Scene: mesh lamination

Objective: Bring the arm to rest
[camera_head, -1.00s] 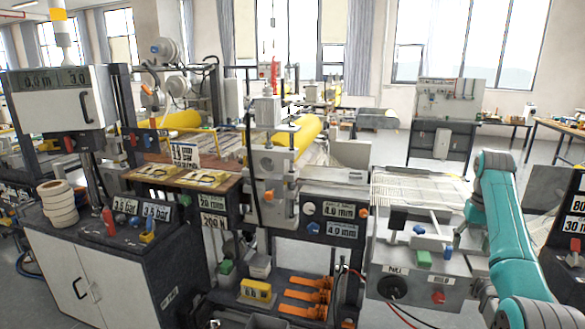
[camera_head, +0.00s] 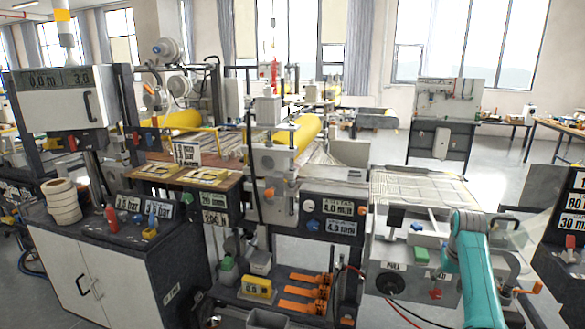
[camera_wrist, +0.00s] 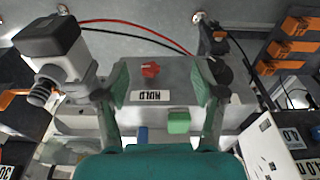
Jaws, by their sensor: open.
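My teal arm (camera_head: 472,265) stands at the lower right in the head view, folded low before the pull unit (camera_head: 405,286). My gripper (camera_wrist: 160,82) shows in the wrist view with its two fingers spread wide and nothing between them. Its fingers face the pull unit's front, where a red knob (camera_wrist: 150,69), an upside-down label (camera_wrist: 150,96) and a green block (camera_wrist: 179,123) show. I cannot tell whether the fingers touch the unit. In the head view my gripper cannot be made out clearly.
A white cabinet (camera_head: 90,275) with tape rolls (camera_head: 62,203) stands at the left. Orange clamps (camera_head: 308,290) lie on a low shelf left of the pull unit. A dark sign-bearing stand (camera_head: 565,240) is close at the right. Open floor (camera_head: 500,165) lies behind the pull unit.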

